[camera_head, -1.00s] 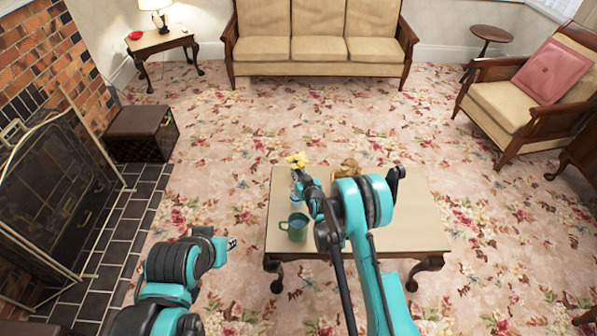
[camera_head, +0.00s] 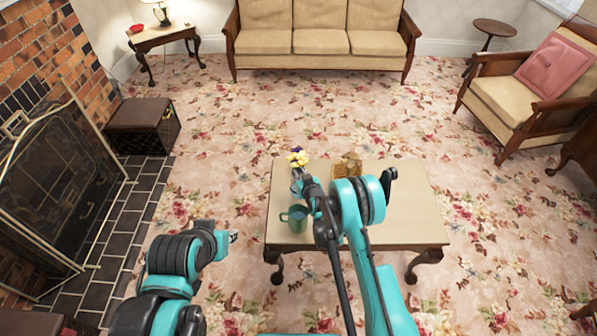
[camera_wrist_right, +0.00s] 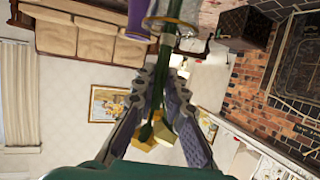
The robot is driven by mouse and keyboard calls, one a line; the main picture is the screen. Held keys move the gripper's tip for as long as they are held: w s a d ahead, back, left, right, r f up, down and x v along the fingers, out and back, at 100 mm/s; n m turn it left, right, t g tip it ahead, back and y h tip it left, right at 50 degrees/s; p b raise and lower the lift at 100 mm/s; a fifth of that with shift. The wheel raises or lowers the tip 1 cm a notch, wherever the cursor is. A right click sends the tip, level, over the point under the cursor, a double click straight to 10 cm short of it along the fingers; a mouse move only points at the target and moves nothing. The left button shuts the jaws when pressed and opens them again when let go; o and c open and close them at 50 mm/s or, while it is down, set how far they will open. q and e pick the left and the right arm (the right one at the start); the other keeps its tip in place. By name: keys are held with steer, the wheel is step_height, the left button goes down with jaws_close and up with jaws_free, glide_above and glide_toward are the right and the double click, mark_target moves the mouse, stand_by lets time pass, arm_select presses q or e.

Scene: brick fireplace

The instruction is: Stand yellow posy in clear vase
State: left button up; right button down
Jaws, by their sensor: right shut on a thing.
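The yellow posy (camera_head: 298,158) is in my right gripper (camera_head: 297,180), at the far left of the low table. In the right wrist view its yellow heads (camera_wrist_right: 152,137) are near the camera, and my right gripper (camera_wrist_right: 160,92) is shut around its green stems. The stem ends overlap a clear glass vase (camera_wrist_right: 184,24) at the top edge; I cannot tell how deep they reach inside it. In the head view I cannot make out the vase near the gripper. My left gripper (camera_head: 233,237) is left of the table, too small to judge.
A green mug (camera_head: 297,219) stands at the table's left, close to my right arm. An amber-brown object (camera_head: 346,168) stands at the back. The table's right side (camera_head: 415,215) is clear. A purple object (camera_wrist_right: 138,18) is beside the vase in the wrist view.

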steer(key=c, duration=1.5)
jaws_free()
